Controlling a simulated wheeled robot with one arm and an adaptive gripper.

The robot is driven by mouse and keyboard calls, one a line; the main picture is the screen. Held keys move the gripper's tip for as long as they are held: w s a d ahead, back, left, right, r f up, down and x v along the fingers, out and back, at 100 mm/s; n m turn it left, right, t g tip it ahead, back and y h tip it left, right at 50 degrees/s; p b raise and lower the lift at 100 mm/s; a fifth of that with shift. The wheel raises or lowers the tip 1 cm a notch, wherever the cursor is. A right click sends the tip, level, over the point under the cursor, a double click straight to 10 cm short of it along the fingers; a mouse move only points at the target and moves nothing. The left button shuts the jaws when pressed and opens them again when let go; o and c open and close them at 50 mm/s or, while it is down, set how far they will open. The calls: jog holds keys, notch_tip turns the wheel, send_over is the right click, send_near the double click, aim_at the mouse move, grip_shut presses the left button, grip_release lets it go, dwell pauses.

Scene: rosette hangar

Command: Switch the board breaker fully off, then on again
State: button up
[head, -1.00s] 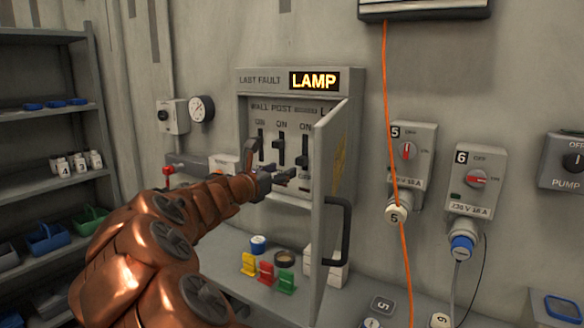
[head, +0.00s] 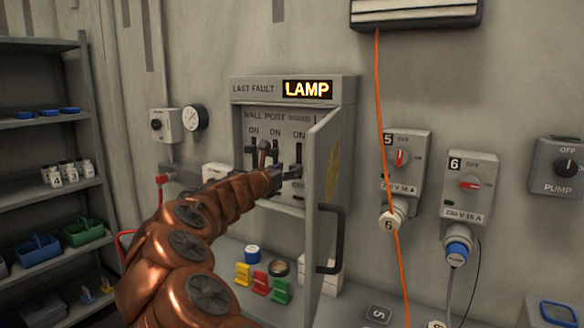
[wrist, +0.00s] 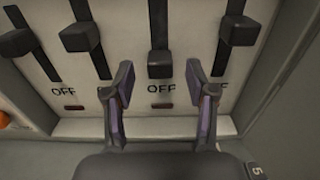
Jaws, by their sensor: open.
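The open breaker board (head: 238,125) hangs on the wall, its door (head: 328,165) swung out to the right. In the wrist view, several black lever handles sit in vertical slots. The handle between my fingers (wrist: 160,64) is low in its slot, just above an OFF label. Its neighbours, the left handle (wrist: 80,36) and the right handle (wrist: 240,30), sit higher. My gripper (wrist: 158,78) is open, one finger on each side of the low handle, with gaps to it. In the head view my gripper (head: 271,166) is in front of the board and hides part of the levers.
A lit sign (head: 307,89) above the board reads LAMP. The door handle (head: 335,238) juts out close to the right of my arm. Coloured clips (head: 262,281) stand on the ledge below. An orange cable (head: 382,120) hangs at the right.

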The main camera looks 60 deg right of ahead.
jog(key=shift+w+d, duration=0.1)
jog(key=shift+d, duration=1.2)
jog(key=shift+c, duration=0.2)
grip_shut()
